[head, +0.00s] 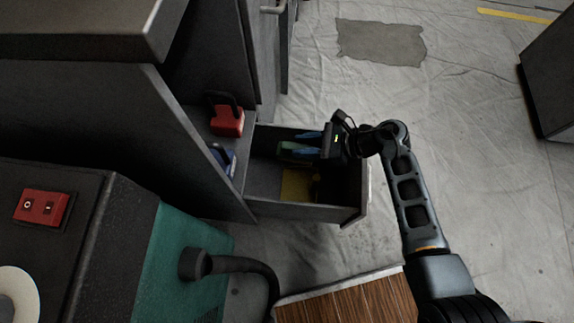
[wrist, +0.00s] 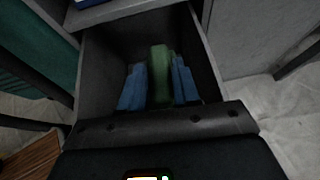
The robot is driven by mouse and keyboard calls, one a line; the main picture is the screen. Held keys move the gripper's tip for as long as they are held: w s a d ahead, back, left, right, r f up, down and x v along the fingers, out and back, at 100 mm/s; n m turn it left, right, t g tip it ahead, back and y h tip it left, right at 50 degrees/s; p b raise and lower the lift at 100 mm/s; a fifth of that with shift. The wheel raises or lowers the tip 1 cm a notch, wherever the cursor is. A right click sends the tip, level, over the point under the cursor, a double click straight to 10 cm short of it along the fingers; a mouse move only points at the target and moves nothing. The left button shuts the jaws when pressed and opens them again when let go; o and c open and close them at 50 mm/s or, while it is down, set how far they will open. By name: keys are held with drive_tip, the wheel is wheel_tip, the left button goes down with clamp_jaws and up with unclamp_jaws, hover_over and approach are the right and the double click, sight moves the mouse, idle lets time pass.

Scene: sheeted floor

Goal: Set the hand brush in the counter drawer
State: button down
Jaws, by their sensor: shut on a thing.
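The counter drawer (head: 305,212) is pulled open from the dark cabinet; in the wrist view its side wall (wrist: 98,70) frames the grip. My gripper (head: 300,146), with blue fingers, reaches over the drawer from the right. It is shut on a green thing, seemingly the hand brush (head: 290,150). In the wrist view the green hand brush (wrist: 160,72) stands between my blue fingers (wrist: 158,88) and points into the drawer. The fingers hide part of it. I cannot tell whether it touches the drawer's bottom. A yellow thing (head: 296,185) lies in the drawer below.
A red thing with a dark handle (head: 227,121) and a blue thing (head: 222,158) sit on the ledge behind the drawer. A green-sided machine with a dark hose (head: 245,264) is at lower left. A wooden-topped piece (head: 350,300) is in front. Sheeted floor (head: 500,190) is clear at right.

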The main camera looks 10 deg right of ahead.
drive_tip(key=shift+a+f+n+g+b, duration=0.35)
drive_tip(key=shift+a+f+n+g, duration=0.05)
drive_tip(key=shift+a+f, duration=0.1)
drive_tip(key=w+a+f+b, duration=0.1)
drive_tip(key=a+f+b, duration=0.5)
drive_tip(key=a+f, duration=0.4)
drive_tip(key=shift+b+x, duration=0.35)
drive_tip(key=shift+x, duration=0.4)
drive_tip(key=shift+s+a, duration=0.1)
drive_tip(key=shift+f+b, duration=0.35)
drive_tip(key=shift+f, duration=0.2)
drive_tip(key=c, duration=0.8)
unclamp_jaws()
